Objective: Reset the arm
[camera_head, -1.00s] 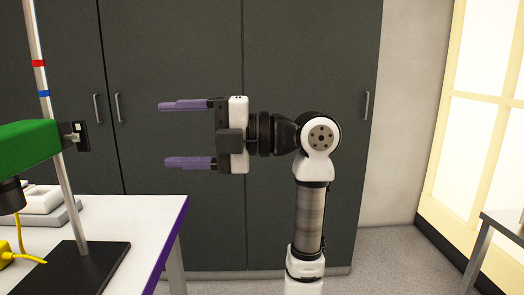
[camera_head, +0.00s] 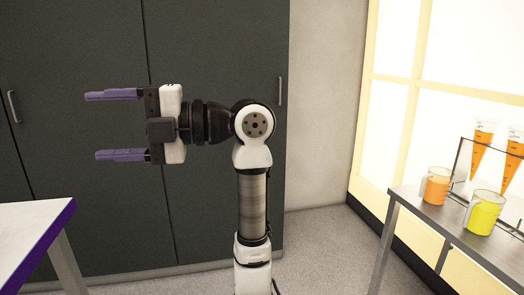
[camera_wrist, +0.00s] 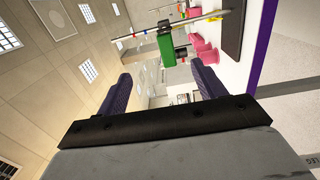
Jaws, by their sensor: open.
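My gripper (camera_head: 118,125) is in the left part of the head view, with its two purple fingers wide apart and pointing left. Nothing is between the fingers. My arm rises upright from below and bends at the elbow, holding the gripper level in free air in front of dark cabinets. In the wrist view my gripper (camera_wrist: 160,88) also shows two purple fingers apart with an empty gap.
A white table (camera_head: 30,228) with a purple edge stands at the left. A grey table (camera_head: 420,215) at the right holds a beaker of orange liquid (camera_head: 436,187), a beaker of yellow liquid (camera_head: 483,212) and orange-filled cones (camera_head: 480,150). Dark cabinets (camera_head: 220,45) stand behind. A green clamp device (camera_wrist: 165,46) shows in the wrist view.

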